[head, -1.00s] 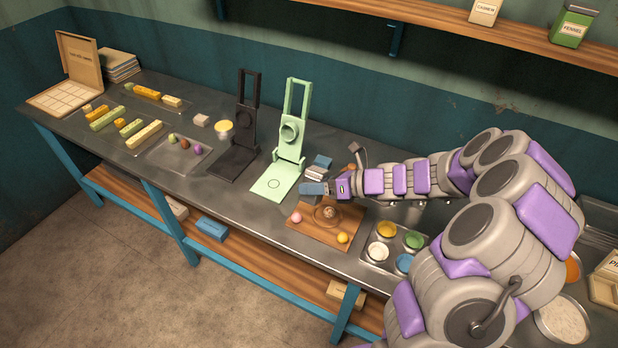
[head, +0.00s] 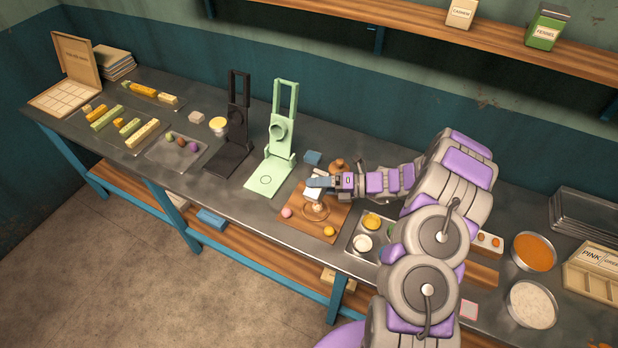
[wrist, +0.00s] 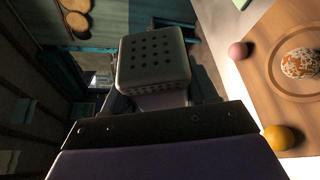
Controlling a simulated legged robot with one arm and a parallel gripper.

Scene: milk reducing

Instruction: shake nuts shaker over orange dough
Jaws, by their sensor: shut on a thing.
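My gripper (head: 318,183) is shut on the nuts shaker (wrist: 152,62), a pale block with a perforated face. In the head view, the shaker's pale side (head: 312,194) shows just under the fingers, close above the wooden board (wrist: 262,85). A ball speckled orange and white (wrist: 300,63) sits in a round ring on the board; it also shows in the head view (head: 318,207), just below the shaker. I see no falling nuts.
A green press (head: 272,160) and a black press (head: 232,140) stand left of the board. A tray of colored cups (head: 352,243) is close on its right. A blue block (head: 313,157) and a brown object (head: 338,164) are behind it.

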